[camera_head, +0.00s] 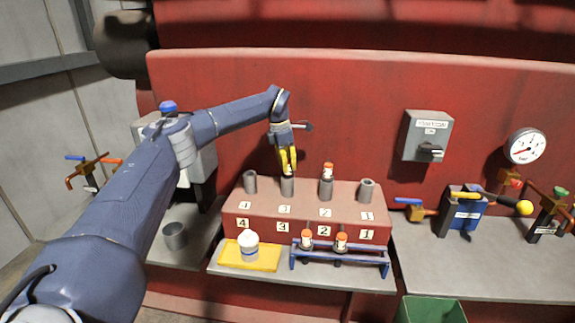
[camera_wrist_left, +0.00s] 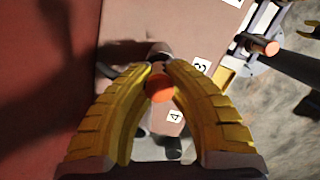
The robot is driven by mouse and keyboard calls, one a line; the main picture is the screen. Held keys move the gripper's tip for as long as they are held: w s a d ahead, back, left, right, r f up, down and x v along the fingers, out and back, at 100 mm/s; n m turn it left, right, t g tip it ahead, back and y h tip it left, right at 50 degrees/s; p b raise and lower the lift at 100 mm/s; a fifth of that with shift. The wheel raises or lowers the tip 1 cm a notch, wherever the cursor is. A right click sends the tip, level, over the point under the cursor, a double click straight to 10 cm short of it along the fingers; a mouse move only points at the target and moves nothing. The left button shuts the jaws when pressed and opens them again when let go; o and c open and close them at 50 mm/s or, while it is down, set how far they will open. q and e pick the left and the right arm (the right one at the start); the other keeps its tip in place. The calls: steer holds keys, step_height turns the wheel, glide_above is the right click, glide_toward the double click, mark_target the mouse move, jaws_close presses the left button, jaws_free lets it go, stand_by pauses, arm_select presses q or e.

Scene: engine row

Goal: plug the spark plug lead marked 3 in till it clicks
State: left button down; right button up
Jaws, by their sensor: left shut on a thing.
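The red-brown engine block (camera_head: 235,204) has a row of grey tubes on top, with labels 4, 3, 2, 1 from left to right. My left gripper (camera_head: 288,168) points down over the tube at label 3 (camera_head: 287,187). Its yellow fingers are shut on an orange-topped lead (camera_wrist_left: 160,88), which shows between them in the left wrist view. Its number is hidden. I cannot tell how deep it sits in the tube. Another orange-topped lead (camera_head: 328,170) stands in the tube at label 2. The tubes at 4 (camera_head: 250,183) and 1 (camera_head: 367,190) look empty. My right gripper is out of view.
A blue rack (camera_head: 370,260) before the block holds two orange-topped leads (camera_head: 307,238). A white jar (camera_head: 248,246) stands on a yellow mat (camera_head: 233,257). A grey cup (camera_head: 175,236) is at left, a green bin (camera_head: 430,311) at front right. The right worktop is clear in front.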

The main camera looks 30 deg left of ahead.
arm_select(q)
steer(key=shift+f, duration=0.15)
steer(key=c, duration=1.3)
jaws_free()
steer(key=shift+c, duration=0.2)
step_height(320, 180, up, 12)
steer(key=s+a, duration=0.1)
steer(key=shift+s+a, duration=0.15)
steer(key=shift+s, duration=0.1)
